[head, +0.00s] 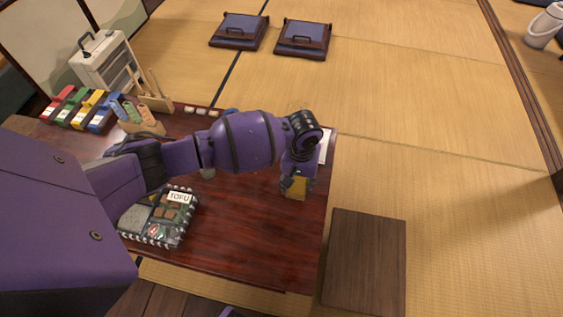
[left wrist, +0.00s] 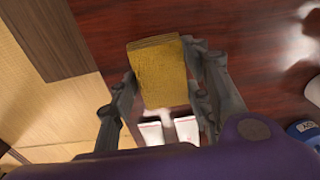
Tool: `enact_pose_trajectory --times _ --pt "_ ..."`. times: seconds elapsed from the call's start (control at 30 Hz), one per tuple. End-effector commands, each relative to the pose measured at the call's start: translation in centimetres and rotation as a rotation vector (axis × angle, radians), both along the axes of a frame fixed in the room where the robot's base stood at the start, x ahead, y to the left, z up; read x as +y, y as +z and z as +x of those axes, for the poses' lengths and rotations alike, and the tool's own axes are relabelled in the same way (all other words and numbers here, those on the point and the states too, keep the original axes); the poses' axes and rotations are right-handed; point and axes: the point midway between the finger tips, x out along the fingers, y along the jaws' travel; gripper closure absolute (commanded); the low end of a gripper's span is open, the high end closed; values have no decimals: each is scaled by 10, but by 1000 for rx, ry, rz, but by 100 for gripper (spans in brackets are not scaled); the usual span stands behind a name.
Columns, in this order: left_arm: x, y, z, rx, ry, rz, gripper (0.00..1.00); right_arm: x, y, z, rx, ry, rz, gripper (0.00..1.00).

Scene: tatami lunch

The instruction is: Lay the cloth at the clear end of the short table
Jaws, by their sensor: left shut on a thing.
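My left gripper (head: 291,186) is over the right end of the glossy red-brown table (head: 245,245). It is shut on the folded mustard-yellow cloth (head: 297,188). The left wrist view shows the cloth (left wrist: 158,72) as a thick layered rectangle between the two fingers of my left gripper (left wrist: 165,88), with table surface beyond it. I cannot tell whether the cloth touches the table. My forearm hides part of the table. My right gripper is not in view.
A clear-lidded box labelled TOFU (head: 172,212) stands left on the table. Coloured boxes (head: 78,108) and a wooden holder (head: 140,120) stand at the far left. A flat brown wooden slab (head: 365,262) lies right of the table. The table's front right is bare.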

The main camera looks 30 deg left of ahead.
Motion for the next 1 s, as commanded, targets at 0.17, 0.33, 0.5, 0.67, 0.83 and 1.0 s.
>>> enact_pose_trajectory --times 0.17,0.33,0.5,0.67,0.83,1.0 --pt "-1 -30 2 -1 -1 0 80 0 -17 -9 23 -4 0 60" --pt "-1 -30 3 -4 -1 0 80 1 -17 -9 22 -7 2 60" --pt "-1 -31 2 -3 -1 0 80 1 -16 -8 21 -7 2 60" --pt "-1 -33 2 -3 -1 -1 46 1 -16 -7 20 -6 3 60" --pt "-1 -33 2 -3 -1 0 37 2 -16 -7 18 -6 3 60" --pt "-1 -33 2 -3 -1 0 37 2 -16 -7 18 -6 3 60"
